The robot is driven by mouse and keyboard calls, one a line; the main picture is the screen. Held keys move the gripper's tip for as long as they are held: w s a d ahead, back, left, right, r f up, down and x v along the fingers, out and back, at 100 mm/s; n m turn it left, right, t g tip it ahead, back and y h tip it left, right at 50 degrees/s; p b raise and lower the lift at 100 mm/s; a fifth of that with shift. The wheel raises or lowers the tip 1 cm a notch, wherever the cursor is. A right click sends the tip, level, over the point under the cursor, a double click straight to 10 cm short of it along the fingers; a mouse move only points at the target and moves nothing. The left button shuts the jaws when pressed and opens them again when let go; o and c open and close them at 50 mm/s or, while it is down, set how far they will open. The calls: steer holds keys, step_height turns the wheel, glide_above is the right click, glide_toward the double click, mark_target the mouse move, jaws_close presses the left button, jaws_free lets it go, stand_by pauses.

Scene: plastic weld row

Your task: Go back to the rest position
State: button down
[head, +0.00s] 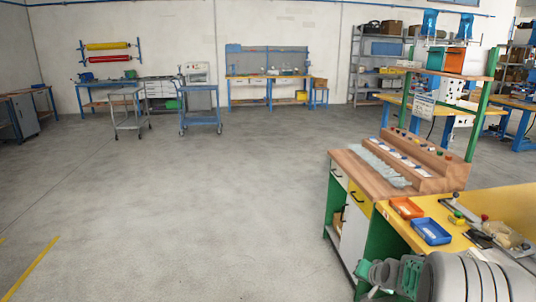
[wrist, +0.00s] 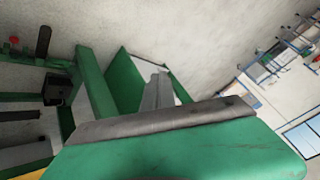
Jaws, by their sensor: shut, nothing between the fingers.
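My gripper (head: 388,275), with green and grey parts, shows at the lower right of the head view, beside my grey ribbed arm. It looks shut and empty, in front of the near end of the yellow-topped bench (head: 480,222). In the wrist view a large green surface with a dark grey strip fills the lower part, very close to the camera. I cannot tell its fingertips apart there. No object shows in the gripper's grasp. My arm hides part of the bench's near side.
An orange tray (head: 406,207) and a blue tray (head: 431,231) lie on the bench. A wooden stepped console (head: 410,165) with buttons stands behind them, under a green-posted frame. Open grey floor (head: 190,210) spreads to the left. Carts and workbenches stand along the far wall.

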steer(key=s+a+r+n+g+p, duration=0.2)
steer(key=s+a+r+p, duration=0.2)
steer(key=s+a+r, duration=0.4)
steer(key=s+a+r+n+g+p, duration=0.1)
steer(key=s+a+r+n+p, duration=0.25)
steer(key=r, duration=0.65)
steer(key=s+a+r+g+p, duration=0.1)
steer(key=s+a+r+p, duration=0.1)
steer(key=s, duration=0.6)
steer(key=s+a+r+n+g+p, duration=0.1)
steer(key=s+a+r+p, duration=0.2)
steer(key=s, duration=0.6)
step_height(320, 180, up, 2)
steer(key=shift+s+a+g, duration=0.15)
steer(key=shift+g, duration=0.15)
